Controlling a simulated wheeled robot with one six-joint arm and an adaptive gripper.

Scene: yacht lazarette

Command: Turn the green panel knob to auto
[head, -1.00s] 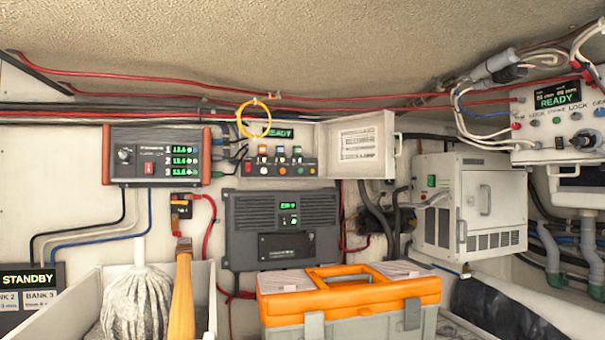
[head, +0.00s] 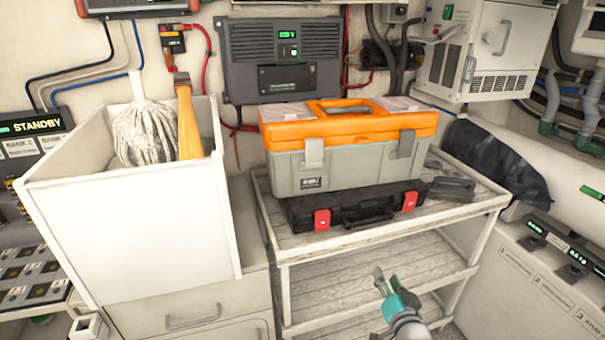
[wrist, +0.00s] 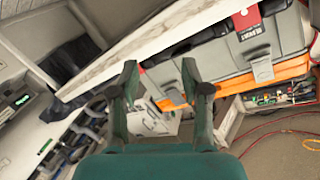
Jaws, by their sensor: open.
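I cannot make out a green panel knob marked auto in any current view. A panel with small coloured controls (wrist: 275,98) shows at the right of the wrist view, too small to tell its knobs apart. My gripper (head: 393,283) is at the bottom of the head view, in front of the white shelf unit and below its top. In the wrist view my gripper (wrist: 160,82) has its two dark fingers apart with nothing held between them.
An orange-lidded toolbox (head: 350,125) and a black case (head: 350,206) sit on the shelf unit (head: 285,247). A white bin (head: 135,235) with a mop stands left. A STANDBY panel (head: 30,126) is far left; a console (head: 560,250) is right.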

